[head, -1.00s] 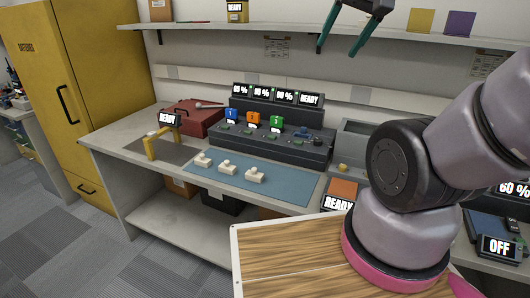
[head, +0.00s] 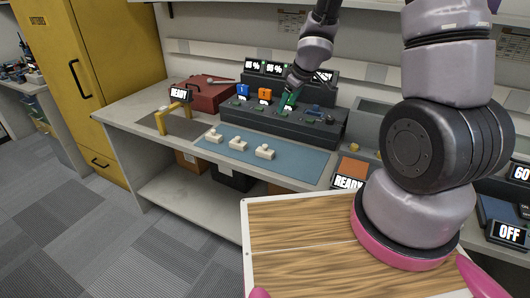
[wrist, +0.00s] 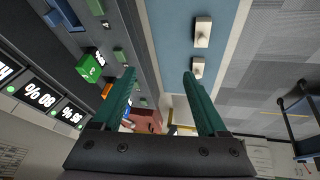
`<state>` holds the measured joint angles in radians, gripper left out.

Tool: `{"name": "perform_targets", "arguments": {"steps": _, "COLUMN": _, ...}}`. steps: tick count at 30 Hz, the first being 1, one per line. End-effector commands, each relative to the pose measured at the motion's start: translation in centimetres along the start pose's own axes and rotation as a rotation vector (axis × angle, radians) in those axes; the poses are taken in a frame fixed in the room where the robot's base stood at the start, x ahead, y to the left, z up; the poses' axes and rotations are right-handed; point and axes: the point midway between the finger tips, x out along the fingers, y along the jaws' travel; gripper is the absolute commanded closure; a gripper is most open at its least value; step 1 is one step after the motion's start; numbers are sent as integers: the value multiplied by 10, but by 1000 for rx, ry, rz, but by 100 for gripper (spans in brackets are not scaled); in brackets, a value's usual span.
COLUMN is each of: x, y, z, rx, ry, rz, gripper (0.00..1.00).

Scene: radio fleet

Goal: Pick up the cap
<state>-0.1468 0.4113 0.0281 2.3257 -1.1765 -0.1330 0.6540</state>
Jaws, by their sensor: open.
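Nothing in view is clearly marked as the cap. Several small cream pieces with raised knobs (head: 238,144) stand in a row on the blue mat (head: 290,157). Cream pieces also show in the wrist view (wrist: 202,32). A small yellow knob-like thing (head: 353,147) sits by the grey bin at right; it is too small to make out. My gripper (head: 287,104) is over the dark charger console, behind the mat. In the wrist view its teal fingers (wrist: 159,77) are apart with nothing between them.
The dark console (head: 262,118) carries blue, orange and green numbered blocks, close to my fingers; the green block (wrist: 90,67) shows at left in the wrist view. A red case (head: 205,95), a yellow stand (head: 181,119) and a grey bin (head: 372,125) flank it. The mat's front is clear.

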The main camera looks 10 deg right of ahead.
Motion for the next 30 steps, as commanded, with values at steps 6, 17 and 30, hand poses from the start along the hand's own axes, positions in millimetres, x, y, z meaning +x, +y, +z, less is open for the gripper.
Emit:
{"name": "perform_targets", "arguments": {"steps": 6, "x": 54, "y": -52, "z": 20, "rx": -128, "ry": -23, "rz": -187, "gripper": 24}}
{"name": "perform_targets", "arguments": {"steps": 17, "x": 94, "y": -73, "z": 27, "rx": -157, "ry": -29, "rz": -233, "gripper": 24}}
{"name": "perform_targets", "arguments": {"steps": 30, "x": 139, "y": -85, "z": 24, "rx": -158, "ry": -29, "rz": -232, "gripper": 24}}
